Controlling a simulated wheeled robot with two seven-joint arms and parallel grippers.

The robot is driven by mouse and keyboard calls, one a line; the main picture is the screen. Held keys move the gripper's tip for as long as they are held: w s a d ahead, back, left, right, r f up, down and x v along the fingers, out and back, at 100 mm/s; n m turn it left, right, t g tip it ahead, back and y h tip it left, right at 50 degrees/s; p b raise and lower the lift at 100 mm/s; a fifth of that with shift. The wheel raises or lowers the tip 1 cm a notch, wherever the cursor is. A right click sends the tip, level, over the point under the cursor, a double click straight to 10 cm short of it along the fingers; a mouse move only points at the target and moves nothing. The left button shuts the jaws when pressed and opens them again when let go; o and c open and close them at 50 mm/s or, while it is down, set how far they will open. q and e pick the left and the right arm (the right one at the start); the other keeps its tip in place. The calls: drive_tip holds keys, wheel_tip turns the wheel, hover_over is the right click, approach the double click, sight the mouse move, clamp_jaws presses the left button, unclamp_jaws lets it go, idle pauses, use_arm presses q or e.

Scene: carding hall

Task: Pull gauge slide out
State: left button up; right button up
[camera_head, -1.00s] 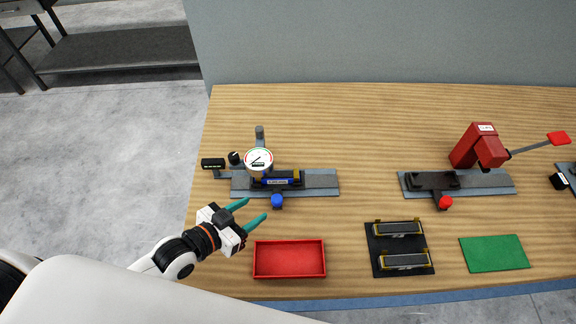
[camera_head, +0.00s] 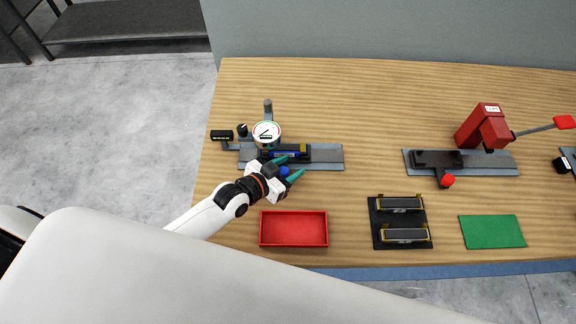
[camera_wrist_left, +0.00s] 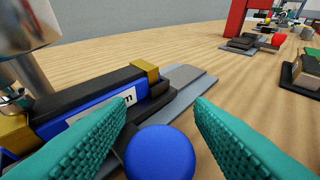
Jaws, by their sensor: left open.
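The gauge slide has a blue round knob (camera_head: 284,171), which shows large in the left wrist view (camera_wrist_left: 160,153). Its blue and black body (camera_wrist_left: 85,112) has brass-coloured ends and a white label. It sits on a grey base plate (camera_head: 328,158) under a round dial gauge (camera_head: 267,134). My left gripper (camera_head: 297,166) is open, with its teal fingers on either side of the blue knob. In the wrist view a gap shows between the knob and the right finger; contact at the left finger is unclear. My right gripper is not in view.
A red tray (camera_head: 293,243) lies in front of the gauge. A black holder (camera_head: 386,236) with two bars and a green mat (camera_head: 491,247) lie to the right. A red press (camera_head: 483,128) with a red-knobbed slide (camera_head: 447,181) stands farther right. Wood between the two stations is clear.

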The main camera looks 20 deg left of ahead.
use_arm(q)
clamp_jaws()
drive_tip(key=d, duration=0.2)
drive_tip(key=w+d, duration=0.1)
drive_tip(key=d, duration=0.2)
drive_tip(key=w+d, duration=0.1)
drive_tip(key=d, duration=0.1)
drive_tip(key=shift+d+p, duration=0.3)
drive_tip(key=shift+d, duration=0.1)
drive_tip(key=shift+a, duration=0.1)
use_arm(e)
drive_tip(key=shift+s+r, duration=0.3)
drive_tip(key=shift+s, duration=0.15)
use_arm(q)
drive_tip(key=shift+c, duration=0.8)
unclamp_jaws()
drive_tip(key=shift+o, duration=0.8)
drive_tip(key=shift+w+d, duration=0.15)
drive_tip(key=shift+d, duration=0.05)
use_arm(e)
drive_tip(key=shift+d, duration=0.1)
